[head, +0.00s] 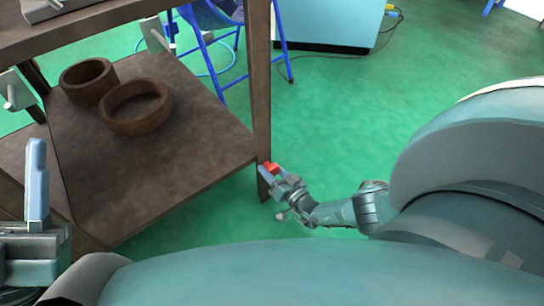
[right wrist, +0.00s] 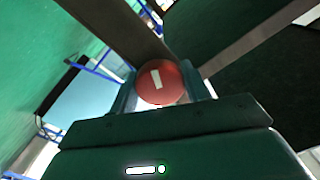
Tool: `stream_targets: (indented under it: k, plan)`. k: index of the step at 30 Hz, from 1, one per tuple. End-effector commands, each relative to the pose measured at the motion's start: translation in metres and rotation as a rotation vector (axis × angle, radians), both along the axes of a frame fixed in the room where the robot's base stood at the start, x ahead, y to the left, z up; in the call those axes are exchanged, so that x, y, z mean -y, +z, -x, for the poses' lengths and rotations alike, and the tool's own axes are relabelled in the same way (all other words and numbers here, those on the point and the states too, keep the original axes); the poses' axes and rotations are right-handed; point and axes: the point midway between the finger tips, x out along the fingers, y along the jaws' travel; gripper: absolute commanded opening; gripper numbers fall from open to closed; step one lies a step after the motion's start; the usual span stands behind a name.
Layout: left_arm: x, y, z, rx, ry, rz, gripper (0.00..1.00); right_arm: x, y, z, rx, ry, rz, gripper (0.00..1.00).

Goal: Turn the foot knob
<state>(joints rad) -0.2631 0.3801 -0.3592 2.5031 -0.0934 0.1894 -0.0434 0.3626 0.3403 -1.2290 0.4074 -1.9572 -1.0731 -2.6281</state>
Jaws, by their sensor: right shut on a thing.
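The foot knob (right wrist: 160,83) is a red round knob with a white bar mark on its face, beside the table leg. It also shows as a small red piece in the head view (head: 271,168). My right gripper (head: 268,171) is low at the near right table leg, with its fingers shut on the knob, one on each side of it. In the right wrist view the white bar is slightly tilted from upright. My left gripper (head: 37,185) is at the left edge of the head view; only part of it shows, so its opening is unclear.
The brown table has a leg (head: 259,90) right by the knob and a lower shelf (head: 200,150) bearing two rusty rings (head: 137,107). A blue chair (head: 212,18) and a blue cabinet (head: 330,25) stand behind. Green floor to the right is open.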

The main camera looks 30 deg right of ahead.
Motion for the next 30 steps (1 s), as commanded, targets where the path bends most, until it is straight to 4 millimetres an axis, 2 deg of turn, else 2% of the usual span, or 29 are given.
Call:
stream_targets:
  k: [1, 9, 16, 19, 21, 24, 30]
  plan:
    - [0.0, 0.0, 0.0, 0.001, 0.0, 0.0, 0.43, 0.001, -0.001, 0.002, -0.001, -0.002, 0.002, 0.49]
    - [0.0, 0.001, 0.0, 0.003, 0.0, 0.0, 0.43, 0.001, 0.0, 0.001, 0.0, -0.001, 0.0, 0.69]
    - [0.0, 0.002, 0.0, 0.004, 0.0, 0.0, 0.43, 0.0, 0.0, 0.001, 0.0, 0.0, -0.001, 0.69]
    - [0.0, 0.005, -0.001, -0.001, 0.0, 0.001, 0.43, 0.001, 0.001, 0.008, -0.002, 0.0, -0.001, 0.69]
    - [0.0, 0.007, -0.002, -0.019, 0.001, 0.003, 0.43, 0.002, 0.002, 0.019, -0.004, 0.0, -0.001, 0.69]
    - [0.001, -0.013, -0.005, -0.143, 0.006, 0.019, 0.43, 0.003, 0.002, 0.039, -0.005, 0.001, -0.001, 0.69]
    - [0.002, -0.029, -0.006, -0.281, 0.007, 0.029, 0.43, 0.007, 0.003, 0.085, -0.004, 0.0, 0.0, 0.69]
